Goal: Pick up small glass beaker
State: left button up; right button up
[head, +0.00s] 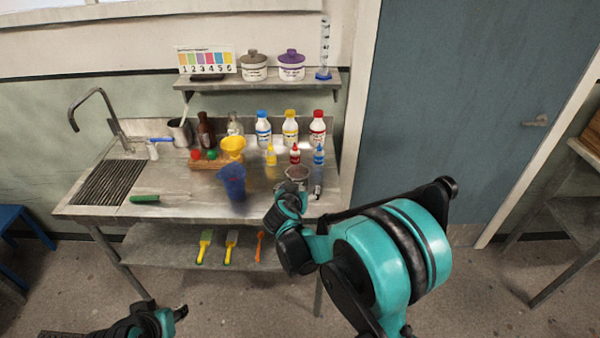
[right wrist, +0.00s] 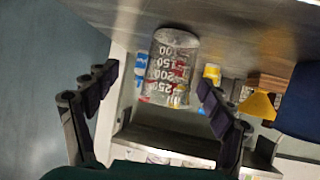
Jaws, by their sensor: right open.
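The small glass beaker (right wrist: 172,65) is clear with white graduation marks and shows upside down in the right wrist view. In the head view the beaker (head: 297,172) stands near the right front of the steel bench (head: 170,208), just beyond my right gripper (head: 303,189). In the right wrist view my right gripper (right wrist: 158,92) is open, its fingers apart on either side of the beaker's near end. I cannot tell if they touch it. My left gripper (head: 180,312) is low at the bottom left of the head view, away from the bench; its jaw gap is unclear.
A blue jug (head: 232,182) and a yellow jug (head: 232,147) stand left of the beaker. Small dropper bottles (head: 295,154) and larger capped bottles (head: 290,128) stand behind it. A green-handled tool (head: 145,199) lies at the left front. A shelf (head: 260,82) hangs above.

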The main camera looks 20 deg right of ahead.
jog(key=shift+w+f, duration=0.3)
jog(key=shift+w, duration=0.55)
jog(key=b+x, duration=0.1)
jog(key=x, duration=0.1)
jog(key=shift+w+d+f, duration=0.1)
jog(key=shift+w+f, duration=0.05)
jog(key=shift+w, duration=0.15)
jog(key=x, duration=0.1)
jog(key=b+x, duration=0.1)
jog(key=x, duration=0.1)
jog(key=b+x, duration=0.1)
jog(key=x, duration=0.1)
jog(key=shift+w+r, duration=0.35)
jog(key=shift+a+r, duration=0.15)
jog(key=shift+a, duration=0.1)
jog(key=c, duration=1.4)
